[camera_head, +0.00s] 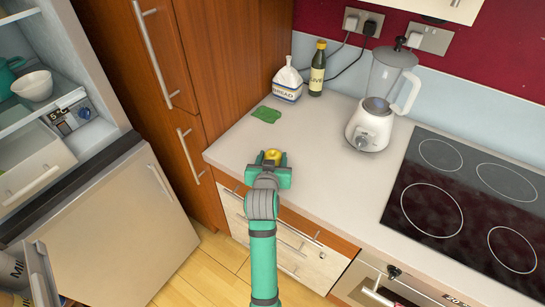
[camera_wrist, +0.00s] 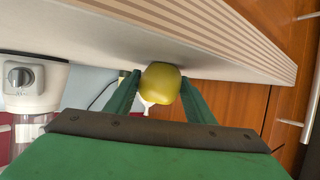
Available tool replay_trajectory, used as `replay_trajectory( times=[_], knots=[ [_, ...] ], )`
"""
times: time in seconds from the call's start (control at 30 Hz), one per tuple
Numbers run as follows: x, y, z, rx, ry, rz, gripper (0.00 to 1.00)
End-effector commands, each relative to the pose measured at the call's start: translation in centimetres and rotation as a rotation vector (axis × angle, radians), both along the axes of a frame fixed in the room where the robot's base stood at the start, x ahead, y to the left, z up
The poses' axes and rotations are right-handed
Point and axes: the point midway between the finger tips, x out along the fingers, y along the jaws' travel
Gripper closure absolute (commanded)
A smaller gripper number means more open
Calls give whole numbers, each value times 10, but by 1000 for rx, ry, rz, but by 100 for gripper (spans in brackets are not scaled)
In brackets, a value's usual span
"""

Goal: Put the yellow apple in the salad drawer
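The yellow apple (camera_head: 272,155) is at the front part of the worktop, between the two fingers of my gripper (camera_head: 272,160). In the wrist view, the apple (camera_wrist: 160,84) sits between the fingertips of my gripper (camera_wrist: 160,82), with a finger close against each side. I cannot tell whether the fingers press on it or only stand around it. The fridge is open at the left. A white drawer (camera_head: 32,176), likely the salad drawer, shows low inside it; its interior is mostly hidden.
The hob (camera_head: 460,195) is at right. A bowl (camera_head: 34,86) sits in the fridge.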

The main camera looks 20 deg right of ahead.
Motion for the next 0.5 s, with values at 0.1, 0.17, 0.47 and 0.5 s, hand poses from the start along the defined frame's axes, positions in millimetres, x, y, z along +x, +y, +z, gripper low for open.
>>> replay_trajectory(
  times=[0.1, 0.17, 0.47, 0.5],
  knots=[
    [0, 1, 1, 0, -1, 1, 36],
    [0, 1, 1, 0, -1, 1, 36],
    [-4, 3, 3, -1, -2, 2, 36],
    [-8, 5, 5, -1, -2, 2, 36]
  ],
)
